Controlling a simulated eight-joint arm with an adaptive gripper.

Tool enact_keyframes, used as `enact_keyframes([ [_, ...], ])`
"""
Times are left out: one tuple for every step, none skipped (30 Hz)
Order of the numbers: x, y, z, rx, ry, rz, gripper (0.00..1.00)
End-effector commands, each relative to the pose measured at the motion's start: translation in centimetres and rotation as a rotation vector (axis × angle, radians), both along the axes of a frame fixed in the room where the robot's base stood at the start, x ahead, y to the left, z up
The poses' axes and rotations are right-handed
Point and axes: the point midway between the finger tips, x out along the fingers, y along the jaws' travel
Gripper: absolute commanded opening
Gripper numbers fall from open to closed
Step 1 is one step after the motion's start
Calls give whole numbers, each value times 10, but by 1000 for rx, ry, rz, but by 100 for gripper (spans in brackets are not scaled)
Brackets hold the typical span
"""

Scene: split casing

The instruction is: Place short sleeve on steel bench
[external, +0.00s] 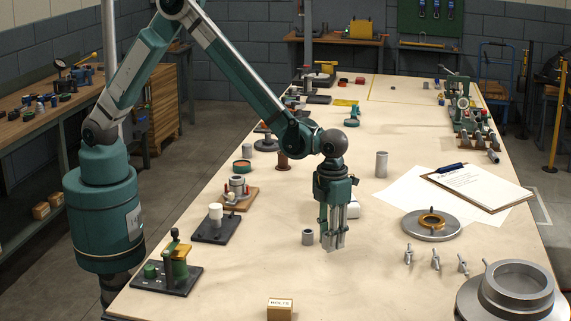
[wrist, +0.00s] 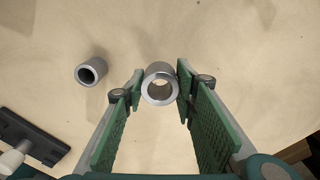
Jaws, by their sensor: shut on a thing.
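My gripper (external: 334,240) points down, low over the tan top of the long bench (external: 265,265). In the wrist view, my gripper (wrist: 158,88) is shut on a short grey metal sleeve (wrist: 148,94), held upright between the fingertips with its open bore facing the camera. In the external view the fingers largely hide this sleeve, and I cannot tell whether it touches the bench. A second short grey sleeve (external: 308,237) stands on the bench just left of my gripper. It also shows at the left in the wrist view (wrist: 91,71), apart from the fingers.
A taller grey cylinder (external: 382,164) stands behind my gripper. A white block (external: 352,208) is close behind the fingers. A dark fixture with a white peg (external: 216,226) stands left. A round plate with a brass ring (external: 431,226) lies right. The front middle is mostly clear.

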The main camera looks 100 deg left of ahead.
Motion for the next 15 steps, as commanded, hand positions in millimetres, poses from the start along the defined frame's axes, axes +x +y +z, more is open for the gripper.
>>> enact_keyframes([
  [0, 0, -1, 0, 0, 0, 10],
  [0, 0, -1, 0, 0, 0, 10],
  [0, 0, -1, 0, 0, 0, 10],
  [0, 0, -1, 0, 0, 0, 10],
  [0, 0, 0, 0, 0, 0, 10],
  [0, 0, 0, 0, 0, 0, 10],
  [0, 0, 0, 0, 0, 0, 10],
  [0, 0, 0, 0, 0, 0, 10],
  [0, 0, -1, 0, 0, 0, 10],
  [0, 0, -2, 0, 0, 0, 10],
  [0, 0, -3, 0, 0, 0, 10],
  [0, 0, -5, 0, 0, 0, 10],
  [0, 0, -7, 0, 0, 0, 10],
  [0, 0, -10, 0, 0, 0, 10],
  [0, 0, -14, 0, 0, 0, 10],
])
